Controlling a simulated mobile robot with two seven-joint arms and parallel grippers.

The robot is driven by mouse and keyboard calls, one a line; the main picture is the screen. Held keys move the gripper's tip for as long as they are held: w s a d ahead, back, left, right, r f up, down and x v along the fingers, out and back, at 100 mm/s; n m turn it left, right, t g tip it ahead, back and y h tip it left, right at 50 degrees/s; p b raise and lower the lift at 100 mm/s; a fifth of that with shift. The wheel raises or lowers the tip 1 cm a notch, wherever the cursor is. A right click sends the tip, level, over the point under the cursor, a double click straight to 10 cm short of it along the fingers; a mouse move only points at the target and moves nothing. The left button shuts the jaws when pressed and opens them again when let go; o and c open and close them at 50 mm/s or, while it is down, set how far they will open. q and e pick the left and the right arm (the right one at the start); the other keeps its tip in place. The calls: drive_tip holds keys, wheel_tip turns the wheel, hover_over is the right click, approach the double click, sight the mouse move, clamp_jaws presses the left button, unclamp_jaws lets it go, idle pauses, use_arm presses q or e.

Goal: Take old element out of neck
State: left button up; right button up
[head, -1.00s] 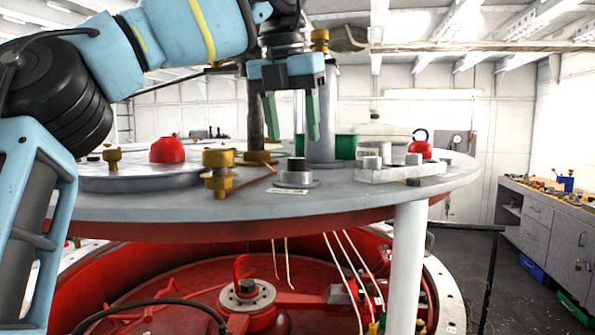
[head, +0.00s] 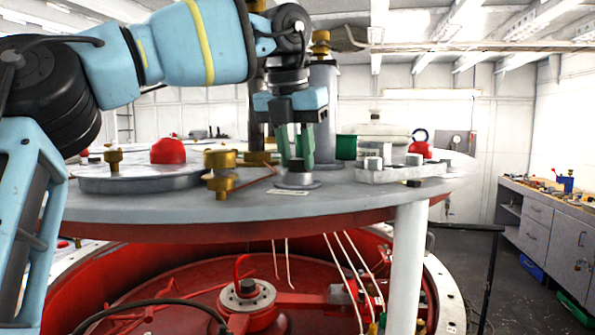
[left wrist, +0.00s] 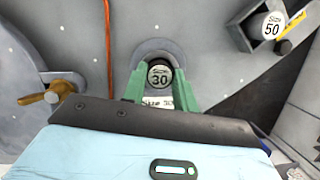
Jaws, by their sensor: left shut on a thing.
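The neck (head: 297,180) is a short grey collar with a flange on the round grey deck, near its front edge. The element's lower part is hidden in the neck. A label (left wrist: 158,103) reading "Size 30" lies beside the neck, partly hidden by my gripper. My right gripper is not in view.
A brass fitting (head: 221,173) stands left of the neck and a red knob (head: 167,151) farther left. A grey block rack (head: 400,174) with cylinders stands to the right, and a green cup (head: 346,147) behind. A tall grey cylinder (head: 324,100) rises behind my gripper.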

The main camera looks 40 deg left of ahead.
sight(297, 159)
use_arm(q)
drive_tip(key=shift+c, duration=0.7)
drive_tip(key=shift+r, duration=0.15)
drive_tip(key=shift+r, duration=1.65)
drive_tip(key=shift+s+d, duration=0.15)
drive_tip(key=shift+s, duration=0.15)
drive_tip(key=s+d+b, duration=0.1)
drive_tip(key=s+d, duration=0.1)
drive_tip(key=s, duration=0.5)
drive_tip(key=s+d+r+b, duration=0.1)
drive_tip(key=s+d, duration=0.1)
drive_tip(key=s, duration=0.5)
drive_tip(key=shift+s+d+r, duration=0.25)
drive_tip(key=shift+s+d, duration=0.05)
drive_tip(key=shift+d, duration=0.1)
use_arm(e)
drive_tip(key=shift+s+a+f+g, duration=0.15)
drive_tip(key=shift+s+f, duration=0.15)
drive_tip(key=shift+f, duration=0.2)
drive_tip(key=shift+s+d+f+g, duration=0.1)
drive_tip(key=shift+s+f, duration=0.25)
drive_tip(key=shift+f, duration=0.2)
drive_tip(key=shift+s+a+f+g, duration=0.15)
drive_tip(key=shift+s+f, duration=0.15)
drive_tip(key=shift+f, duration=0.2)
